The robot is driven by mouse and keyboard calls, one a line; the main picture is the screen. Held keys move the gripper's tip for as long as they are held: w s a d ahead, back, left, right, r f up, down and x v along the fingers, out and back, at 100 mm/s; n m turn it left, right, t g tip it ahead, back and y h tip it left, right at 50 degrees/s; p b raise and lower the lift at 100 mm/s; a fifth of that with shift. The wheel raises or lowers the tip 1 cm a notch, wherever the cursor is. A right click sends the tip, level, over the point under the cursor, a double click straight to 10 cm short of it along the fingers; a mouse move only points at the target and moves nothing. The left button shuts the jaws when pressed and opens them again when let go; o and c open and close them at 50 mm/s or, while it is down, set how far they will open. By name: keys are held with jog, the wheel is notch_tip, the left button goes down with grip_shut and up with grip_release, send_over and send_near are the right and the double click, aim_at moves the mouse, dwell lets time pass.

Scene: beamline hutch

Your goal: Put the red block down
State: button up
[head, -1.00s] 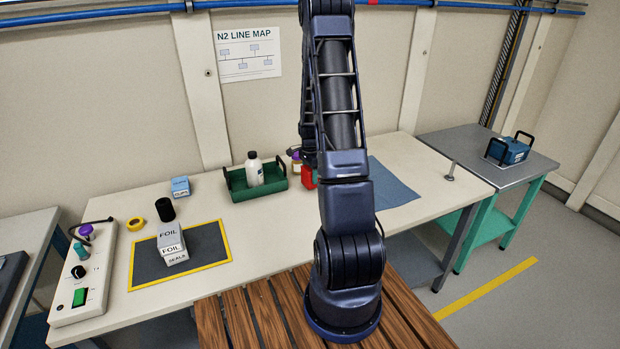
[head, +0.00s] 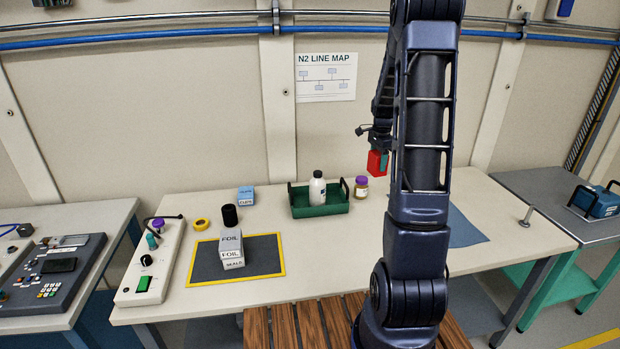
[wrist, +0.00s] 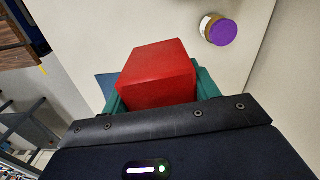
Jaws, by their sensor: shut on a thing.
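The red block (head: 376,163) is held in my gripper (head: 381,160), above the white bench and to the right of the green tray in the head view. In the wrist view the red block (wrist: 158,76) sits between the green fingers of my gripper (wrist: 160,92), which are shut on it. The wrist view shows bare bench and a purple-lidded jar (wrist: 219,30) beyond the block. My arm hides part of the bench to the right of the block.
The green tray (head: 327,211) holds a white bottle (head: 317,188). A yellow-edged dark mat (head: 262,255) bears stacked boxes (head: 231,247). A blue cloth (head: 462,228) lies right of my arm. A small metal post (head: 527,216) stands near the right end. Bare bench (head: 340,245) lies before the tray.

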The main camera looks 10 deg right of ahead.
jog(key=w+a+r+n, duration=0.2)
jog(key=w+a+n, duration=0.2)
jog(key=w+a, duration=1.05)
jog(key=w+a+n, duration=0.3)
jog(key=a, duration=1.1)
jog(key=w+a+n, duration=0.2)
jog(key=a+n, duration=0.1)
jog(key=a, duration=1.1)
jog(key=w+a+n, duration=0.3)
jog(key=a, duration=1.2)
jog(key=s+a+f+n, duration=0.1)
jog(key=s+a+n, duration=0.15)
jog(key=a, duration=0.75)
jog(key=s+a+f+n, duration=0.1)
jog(key=s+a, duration=0.3)
jog(key=a, duration=0.7)
jog(key=f, duration=1.9)
jog(key=shift+d+f, duration=0.2)
jog(key=shift+f, duration=0.1)
jog(key=shift+f, duration=0.1)
jog(key=o, duration=1.2)
jog(key=shift+c, duration=0.2)
